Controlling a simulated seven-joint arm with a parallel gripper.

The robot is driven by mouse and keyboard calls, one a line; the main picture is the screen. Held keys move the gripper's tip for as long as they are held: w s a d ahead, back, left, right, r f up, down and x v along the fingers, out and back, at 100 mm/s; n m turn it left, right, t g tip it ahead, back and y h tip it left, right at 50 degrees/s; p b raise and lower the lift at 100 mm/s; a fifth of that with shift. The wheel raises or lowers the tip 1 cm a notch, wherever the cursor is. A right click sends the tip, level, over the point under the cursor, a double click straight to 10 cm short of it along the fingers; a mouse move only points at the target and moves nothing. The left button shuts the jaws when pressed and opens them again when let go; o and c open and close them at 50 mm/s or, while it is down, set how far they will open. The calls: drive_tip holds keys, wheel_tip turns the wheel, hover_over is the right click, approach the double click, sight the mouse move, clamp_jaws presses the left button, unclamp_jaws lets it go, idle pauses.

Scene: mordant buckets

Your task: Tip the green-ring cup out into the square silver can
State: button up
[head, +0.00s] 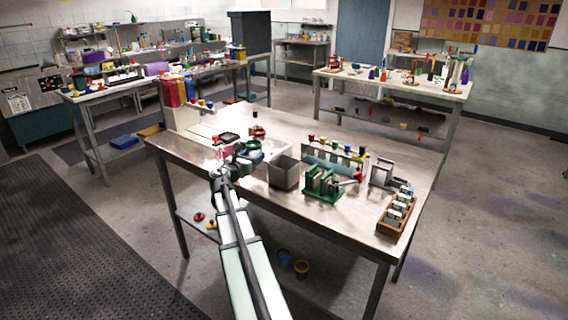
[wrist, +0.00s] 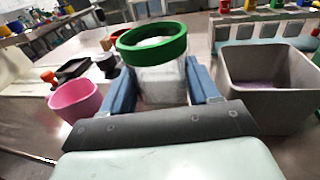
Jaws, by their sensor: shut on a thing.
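The green-ring cup (wrist: 155,75) is a clear cup with a thick green rim, in the middle of the wrist view. It looks roughly upright, with pale material inside. My gripper (wrist: 160,85) is shut on it, one blue finger on each side; it also shows in the head view (head: 245,155), where the cup is hard to make out. The square silver can (wrist: 268,85) stands just right of the cup, open at the top with something purplish on its inner floor. It also shows in the head view (head: 284,174), right of my gripper.
A pink cup (wrist: 75,100) stands left of my gripper. A dark square tray (wrist: 75,69) lies behind it. A rack with coloured caps (head: 335,157) stands behind the can. A green stand (head: 322,184) is right of the can. The table's front left (head: 180,160) is bare.

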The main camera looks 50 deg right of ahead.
sight(257, 149)
drive_tip(key=shift+s+r+m, duration=0.3)
drive_tip(key=shift+s+m, duration=0.2)
drive_tip(key=shift+m, duration=0.4)
drive_tip(key=shift+s+d+r+m, duration=0.15)
drive_tip(key=shift+s+r+m, duration=0.2)
drive_tip(key=shift+r+m, duration=0.25)
drive_tip(key=shift+s+d+r+m, duration=0.1)
drive_tip(key=shift+s+r+m, duration=0.2)
drive_tip(key=shift+r+m, duration=0.25)
drive_tip(key=s+m, duration=0.1)
drive_tip(key=s+r+m, duration=0.1)
drive_tip(key=m, duration=0.1)
drive_tip(key=shift+d+r+t+y, duration=0.3)
drive_tip(key=shift+t, duration=0.1)
drive_tip(key=shift+s+r+m, duration=0.1)
drive_tip(key=shift+r+m, duration=0.25)
drive_tip(key=shift+m, duration=0.45)
drive_tip(key=shift+r+m, duration=0.35)
drive_tip(key=shift+m, duration=0.4)
drive_tip(key=shift+s+f+m+p, duration=0.1)
drive_tip(key=shift+f+m+p, duration=0.5)
drive_tip(key=shift+m, duration=0.9)
idle(0.4)
drive_tip(key=shift+s+d+r+m+t, duration=0.25)
drive_tip(key=shift+s+m+t, duration=0.15)
drive_tip(key=shift+s+m, duration=0.35)
idle(0.5)
drive_tip(key=shift+r+m+p, duration=0.15)
drive_tip(key=shift+m+p, duration=0.15)
drive_tip(key=shift+m, duration=0.05)
